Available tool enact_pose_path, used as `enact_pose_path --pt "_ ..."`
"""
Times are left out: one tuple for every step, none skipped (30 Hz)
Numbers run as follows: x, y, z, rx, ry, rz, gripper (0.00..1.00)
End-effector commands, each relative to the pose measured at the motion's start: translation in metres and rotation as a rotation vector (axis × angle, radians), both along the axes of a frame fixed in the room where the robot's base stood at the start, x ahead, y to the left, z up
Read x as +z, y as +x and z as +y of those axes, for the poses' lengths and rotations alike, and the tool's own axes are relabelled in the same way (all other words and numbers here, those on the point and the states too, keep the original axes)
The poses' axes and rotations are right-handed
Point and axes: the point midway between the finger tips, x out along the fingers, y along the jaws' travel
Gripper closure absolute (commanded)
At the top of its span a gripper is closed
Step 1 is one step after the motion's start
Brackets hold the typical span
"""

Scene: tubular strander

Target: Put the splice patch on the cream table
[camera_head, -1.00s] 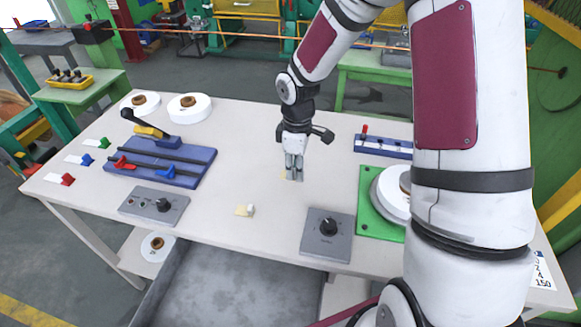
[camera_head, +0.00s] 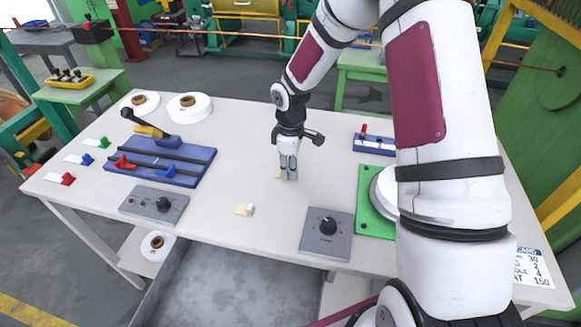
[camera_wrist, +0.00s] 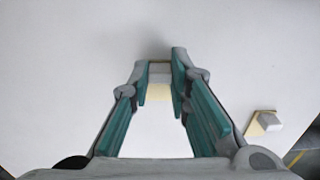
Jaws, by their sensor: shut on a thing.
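My gripper (camera_head: 287,176) is shut over the middle of the cream table (camera_head: 230,130). In the wrist view its fingertips (camera_wrist: 160,66) pinch a small piece with a pale grip block and a yellowish flat part (camera_wrist: 158,91); this looks like the splice patch. In the head view only a yellowish corner of the patch (camera_head: 279,174) shows beside the fingers. The fingers hide most of it. The patch is at or just above the tabletop; I cannot tell if it touches. A similar cream piece with a white block (camera_head: 244,210) lies on the table nearer the front edge.
A blue fixture with a black lever (camera_head: 160,160) stands at the left. Grey control boxes (camera_head: 327,232) sit along the front edge. White reels (camera_head: 188,107) stand at the back left. A green plate (camera_head: 372,215) and blue rack (camera_head: 374,145) are at the right. The table around my gripper is clear.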

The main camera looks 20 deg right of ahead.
Motion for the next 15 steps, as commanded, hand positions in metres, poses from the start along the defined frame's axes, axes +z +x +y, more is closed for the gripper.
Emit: enact_pose_path --pt "-0.0012 0.0002 0.0001 0.000 0.000 0.000 0.78" --pt "-0.0009 0.0001 0.0001 0.000 0.000 0.000 0.71" --pt "-0.0008 0.0001 0.0001 0.000 0.000 0.000 0.62" --pt "-0.0007 0.0000 0.0001 0.000 0.000 0.000 0.62" --pt "-0.0007 0.0000 0.0001 0.000 0.000 0.000 0.62" --pt "-0.0007 0.0000 0.0001 0.000 0.000 0.000 0.62" --pt "-0.0007 0.0000 0.0001 0.000 0.000 0.000 0.62" --pt "-0.0007 0.0000 0.0001 0.000 0.000 0.000 0.62" --pt "-0.0006 0.0000 0.0001 0.000 0.000 0.000 0.62" --pt "-0.0006 -0.0001 0.0002 0.000 0.000 0.000 0.62" --pt "-0.0006 0.0000 0.0001 0.000 0.000 0.000 0.62" --pt "-0.0001 -0.0001 0.0002 0.000 0.000 0.000 0.62" --pt "0.0008 -0.0002 0.0001 0.000 0.000 0.000 0.62" --pt "0.0023 -0.0003 0.0001 0.000 0.000 0.000 0.62" --pt "0.0050 0.0001 0.0001 0.000 0.000 -0.001 0.62"
